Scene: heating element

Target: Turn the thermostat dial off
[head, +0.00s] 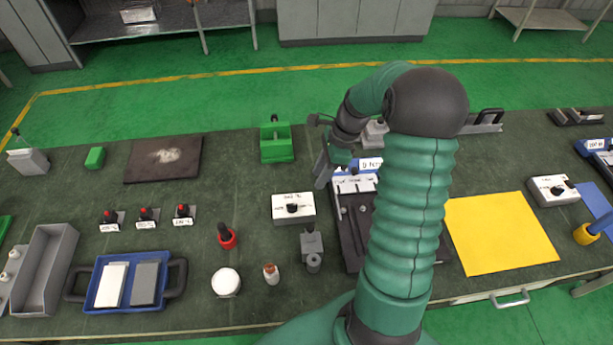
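A white box with a black dial (292,208) sits mid-bench, left of my arm. A similar white box with a black knob (553,190) stands at the right. Their labels are too small to read surely, so I cannot tell which one is the thermostat. My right gripper (326,168) is above the bench, behind and to the right of the nearer box, apart from it. It is seen side-on, and its finger gap is not clear. My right arm hides part of the bench behind it. My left gripper is not in view.
A dark tray of tools (351,226) lies partly under my arm. A green holder (276,141) stands behind the nearer box, and a grey fixture (312,246) in front of it. A yellow sheet (502,232) lies at right. Several red-topped switches (145,215) stand at left.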

